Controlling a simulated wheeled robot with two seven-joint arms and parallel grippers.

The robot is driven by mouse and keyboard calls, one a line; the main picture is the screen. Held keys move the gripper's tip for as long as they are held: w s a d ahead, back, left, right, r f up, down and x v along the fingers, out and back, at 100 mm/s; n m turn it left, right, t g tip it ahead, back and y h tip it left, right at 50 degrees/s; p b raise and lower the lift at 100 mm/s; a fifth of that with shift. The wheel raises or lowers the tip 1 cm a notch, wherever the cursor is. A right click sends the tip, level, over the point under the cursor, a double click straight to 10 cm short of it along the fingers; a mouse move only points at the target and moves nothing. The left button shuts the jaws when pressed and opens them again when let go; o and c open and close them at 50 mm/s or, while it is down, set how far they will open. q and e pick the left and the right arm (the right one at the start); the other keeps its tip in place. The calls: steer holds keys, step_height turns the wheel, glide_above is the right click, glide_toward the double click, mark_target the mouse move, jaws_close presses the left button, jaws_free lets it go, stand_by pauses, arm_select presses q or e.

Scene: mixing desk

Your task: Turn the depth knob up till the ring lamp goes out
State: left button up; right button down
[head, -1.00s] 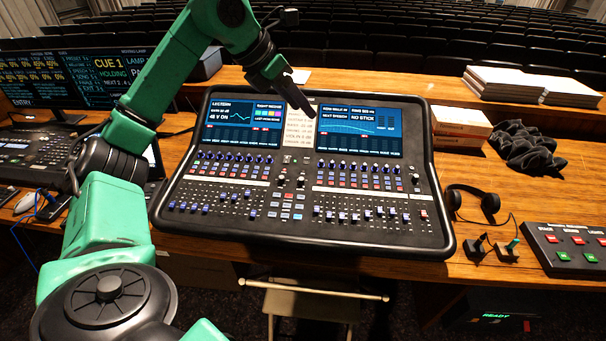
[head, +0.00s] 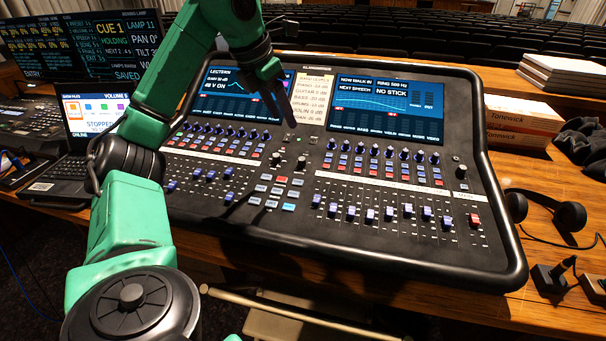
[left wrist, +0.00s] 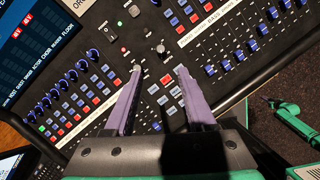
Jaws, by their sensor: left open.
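The mixing desk (head: 345,270) fills the middle of the head view. Two round knobs with pale tops stand at its centre, a left one (head: 276,159) and a right one (head: 301,163); I cannot read which is the depth knob. My left gripper (head: 285,112) is open above the upper centre of the desk, pointing down. In the left wrist view its two fingers (left wrist: 159,72) are spread and empty, with the knobs (left wrist: 160,48) just beyond the tips. I cannot make out the ring lamp for certain. A screen (head: 387,104) reads "RING 500 Hz" and "NO STICK".
Rows of small blue-topped knobs and faders surround the centre. A paper list (head: 314,98) stands between the screens. A laptop (head: 85,120) is at the left. Headphones (head: 550,212), a box (head: 522,122) and dark cloth (head: 583,145) lie to the right.

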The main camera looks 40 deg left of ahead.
mark_target(301, 159)
arm_select(q)
steer(key=b+x, duration=0.2)
steer(key=x, duration=1.2)
steer(key=shift+f, duration=0.2)
arm_select(e)
step_height(301, 159, down, 3)
steer(key=shift+w, duration=0.15)
arm_select(q)
jaws_close()
